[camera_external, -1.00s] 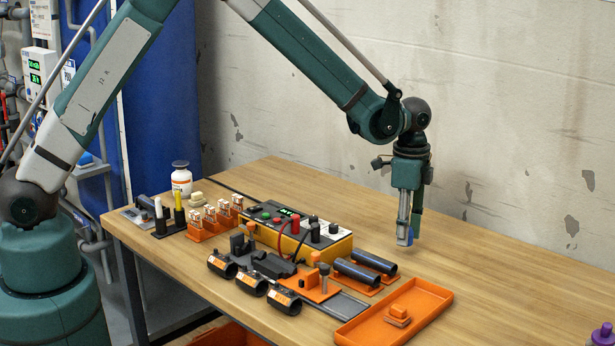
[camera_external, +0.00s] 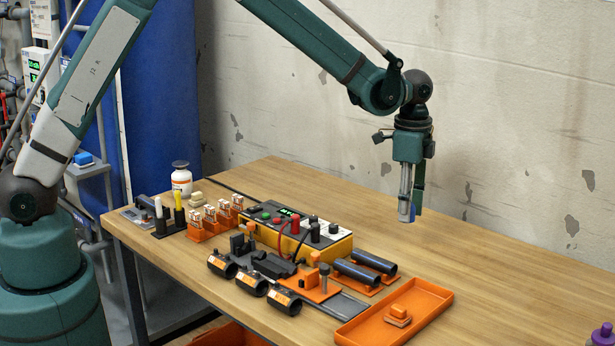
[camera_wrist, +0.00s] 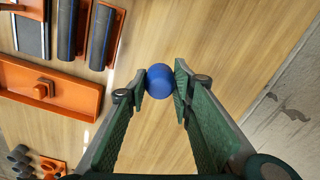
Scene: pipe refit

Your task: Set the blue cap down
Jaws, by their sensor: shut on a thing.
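The blue cap (camera_wrist: 160,80) is a short round blue piece held between the two fingertips of my gripper (camera_wrist: 160,86) in the wrist view. In the external view my gripper (camera_external: 408,215) points down above the right part of the wooden table. Only a small blue part of the cap (camera_external: 412,214) shows there, beside the fingers. The cap looks raised above the tabletop, but the exact height is hard to tell.
Left of the cap in the wrist view are an orange tray (camera_wrist: 60,108) with an orange block and black pipes (camera_wrist: 100,36). A yellow tester (camera_external: 300,252) stands mid-table. Bare table (camera_external: 490,262) lies right of the gripper. The wall (camera_external: 500,130) is behind.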

